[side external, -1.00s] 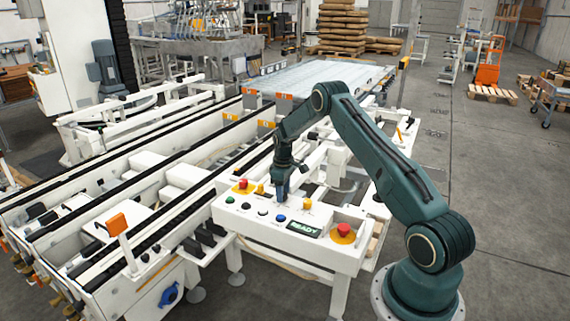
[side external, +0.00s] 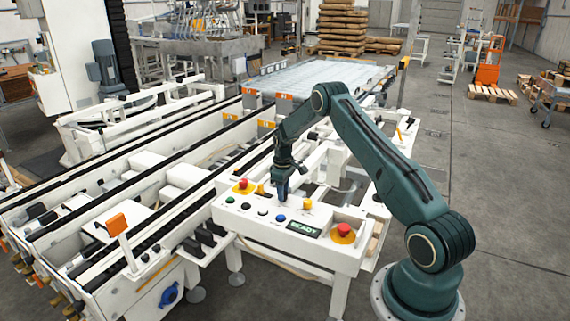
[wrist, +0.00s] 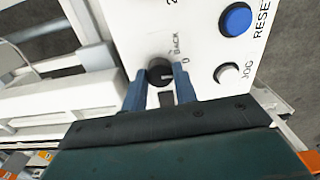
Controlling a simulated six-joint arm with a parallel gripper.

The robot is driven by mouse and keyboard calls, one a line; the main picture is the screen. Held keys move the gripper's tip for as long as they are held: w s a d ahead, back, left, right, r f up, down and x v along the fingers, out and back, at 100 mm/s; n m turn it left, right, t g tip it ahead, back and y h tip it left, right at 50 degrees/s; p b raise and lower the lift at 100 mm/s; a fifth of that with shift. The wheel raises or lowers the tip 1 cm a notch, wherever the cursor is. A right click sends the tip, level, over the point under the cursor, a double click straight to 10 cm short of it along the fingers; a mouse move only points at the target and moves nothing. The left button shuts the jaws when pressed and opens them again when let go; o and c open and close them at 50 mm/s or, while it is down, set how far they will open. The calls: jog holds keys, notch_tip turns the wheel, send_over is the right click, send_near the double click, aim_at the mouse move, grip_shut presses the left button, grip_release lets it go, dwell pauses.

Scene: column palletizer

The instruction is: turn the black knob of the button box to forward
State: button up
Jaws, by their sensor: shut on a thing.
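The white button box (side external: 342,258) stands in the middle of the side view, with coloured buttons and a READY display on its sloped top. My gripper (side external: 281,198) points down at the top of the box. In the wrist view, the black knob (wrist: 157,66) sits between the two blue fingers of my gripper (wrist: 159,72), which are shut on its sides. A small white mark shows on the knob, pointing roughly right. The labels BACK and 0 are readable beside it; the forward label is not visible. My gripper hides the knob in the side view.
A blue RESET button (wrist: 235,19) and a white JOG button (wrist: 227,73) lie close to the right of the knob. In the side view, a red emergency button (side external: 344,230) is at the box's right end. Conveyor rails fill the left; open floor lies right.

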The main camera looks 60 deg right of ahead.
jog(key=m, duration=0.4)
jog(key=shift+m, duration=2.2)
jog(key=o, duration=1)
jog(key=shift+c, duration=0.2)
jog(key=shift+r, duration=0.15)
notch_tip(320, 180, up, 14)
